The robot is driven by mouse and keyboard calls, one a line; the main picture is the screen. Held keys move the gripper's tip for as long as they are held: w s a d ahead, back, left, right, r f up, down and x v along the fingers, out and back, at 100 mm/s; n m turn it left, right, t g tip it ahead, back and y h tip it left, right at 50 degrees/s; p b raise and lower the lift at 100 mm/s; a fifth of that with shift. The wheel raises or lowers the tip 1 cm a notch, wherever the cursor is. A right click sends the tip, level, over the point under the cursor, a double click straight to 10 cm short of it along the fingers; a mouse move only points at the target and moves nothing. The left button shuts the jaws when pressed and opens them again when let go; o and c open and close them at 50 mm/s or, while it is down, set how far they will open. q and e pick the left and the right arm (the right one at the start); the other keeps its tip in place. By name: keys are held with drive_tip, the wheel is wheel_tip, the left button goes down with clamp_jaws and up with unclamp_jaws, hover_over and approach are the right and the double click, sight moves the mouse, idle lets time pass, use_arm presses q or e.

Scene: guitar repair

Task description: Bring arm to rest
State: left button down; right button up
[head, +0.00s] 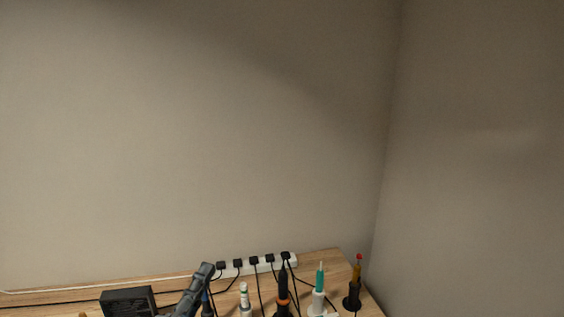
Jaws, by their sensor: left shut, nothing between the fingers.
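My left gripper (205,270) shows at the bottom edge of the head view, left of centre. It is dark grey and tilted, with its tip pointing up and a little to the right. Its fingers are shut with nothing seen between them. It appears in front of the wooden workbench (322,258), near the left end of the power strip. The rest of the arm is cut off by the frame. My right gripper is not in view.
A white power strip (230,271) with several black plugs lies along the bench back. A black box (128,301) is left of the gripper. A white bottle (244,298), a black-and-orange tool (283,293), a teal-and-white one (319,290) and a yellow-handled one (355,284) stand right.

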use_arm(q)
drive_tip(key=s+a+f+n+g+y, duration=0.3)
drive_tip(key=a+f+n+g, duration=0.1)
drive_tip(key=f+n, duration=0.4)
drive_tip(key=s+a+f+n+g+y, duration=0.25)
drive_tip(key=f+n+y, duration=0.2)
drive_tip(key=f, duration=0.55)
drive_tip(key=s+f+n+g+h, duration=0.1)
drive_tip(key=s+f+n+g, duration=0.35)
drive_tip(key=s+f, duration=0.4)
drive_tip(key=s+f+n+g+h, duration=0.1)
drive_tip(key=s+f+n+g, duration=0.4)
drive_tip(key=s, duration=0.6)
wheel_tip(320, 180, down, 30)
drive_tip(key=m+g+b, duration=0.1)
drive_tip(key=g+b, duration=0.1)
drive_tip(key=b, duration=0.2)
drive_tip(key=s+a+f+g+b, duration=0.1)
drive_tip(key=s+a+f+b, duration=0.1)
drive_tip(key=s+f, duration=1.5)
drive_tip(key=shift+a+f+m+g+b, duration=0.35)
drive_tip(key=shift+a+f, duration=0.3)
drive_tip(key=shift+f, duration=0.3)
